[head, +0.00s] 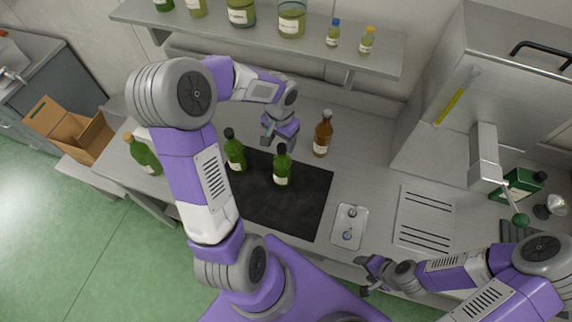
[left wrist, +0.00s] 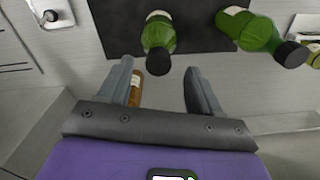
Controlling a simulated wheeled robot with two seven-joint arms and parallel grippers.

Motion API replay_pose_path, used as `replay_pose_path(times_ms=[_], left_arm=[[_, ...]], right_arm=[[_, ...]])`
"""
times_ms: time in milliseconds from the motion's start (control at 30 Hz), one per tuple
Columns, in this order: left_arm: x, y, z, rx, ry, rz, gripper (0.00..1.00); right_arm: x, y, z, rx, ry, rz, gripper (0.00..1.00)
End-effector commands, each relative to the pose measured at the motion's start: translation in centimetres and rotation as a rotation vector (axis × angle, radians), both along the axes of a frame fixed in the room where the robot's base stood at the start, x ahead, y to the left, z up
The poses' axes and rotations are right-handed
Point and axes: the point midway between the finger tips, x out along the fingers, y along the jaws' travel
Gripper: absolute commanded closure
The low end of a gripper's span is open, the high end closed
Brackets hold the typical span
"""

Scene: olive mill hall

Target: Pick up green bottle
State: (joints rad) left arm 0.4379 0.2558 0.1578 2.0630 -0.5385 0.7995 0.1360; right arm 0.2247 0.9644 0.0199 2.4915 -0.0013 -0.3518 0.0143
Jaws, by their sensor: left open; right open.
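Two green bottles with black caps and pale labels stand at the black mat (head: 300,205): one near its far left corner (head: 235,155), one near its far edge (head: 282,168). In the left wrist view, the latter bottle (left wrist: 158,35) is just beyond the fingertips, roughly centred, and the other bottle (left wrist: 248,30) is to the right. My left gripper (head: 281,140) is open and empty, behind the bottles; it also shows in the left wrist view (left wrist: 160,72). My right gripper (head: 372,274) is open at the counter's front edge, far from both bottles.
A brown bottle (head: 322,138) stands close right of my left gripper. Another green bottle (head: 143,153) stands left. A small tray (head: 350,211) lies right of the mat. A shelf (head: 215,22) with jars hangs behind; a steel hood (head: 440,95) stands right.

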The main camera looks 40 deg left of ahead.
Motion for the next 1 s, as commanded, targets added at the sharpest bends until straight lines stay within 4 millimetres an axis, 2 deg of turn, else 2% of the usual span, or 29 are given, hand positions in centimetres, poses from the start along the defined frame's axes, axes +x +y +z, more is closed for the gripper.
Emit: replay_pose_path(times_ms=[500, 767, 1000], left_arm=[[0.3, -0.1, -5.8, -0.001, -0.001, -0.001, 0.36], [0.3, -0.1, -5.7, -0.001, -0.002, -0.001, 0.36], [0.3, -0.1, -5.7, -0.001, -0.002, -0.001, 0.73]], right_arm=[[0.0, 0.0, -4.0, 0.0, -0.001, 0.0, 0.37], [0.1, 0.0, -3.9, 0.0, -0.001, 0.0, 0.37], [0.1, 0.0, -3.9, 0.0, -0.001, 0.0, 0.37]])
